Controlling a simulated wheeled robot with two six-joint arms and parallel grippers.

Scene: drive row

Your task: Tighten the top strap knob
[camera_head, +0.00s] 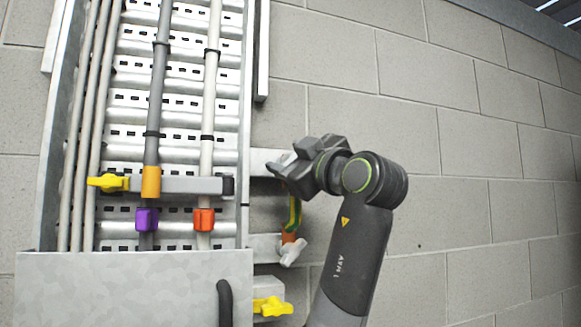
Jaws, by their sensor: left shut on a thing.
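My left gripper (282,172) is at the upper right bracket, just right of the cable ladder. It is shut on the top strap knob, which is mostly hidden by the jaws. The top bracket (262,160) is a pale metal bar that runs out from the ladder's right rail to the gripper. Below the gripper hangs a short green-and-yellow cable (294,214) with an orange-brown end. A light grey wing knob (291,252) sits below that on a middle bracket (264,247). A yellow wing knob (272,307) is lowest. My right gripper is not in view.
The cable ladder (247,90) carries several grey cables. A metal box (120,295) fills the lower left. Bare block wall (450,150) lies to the right.

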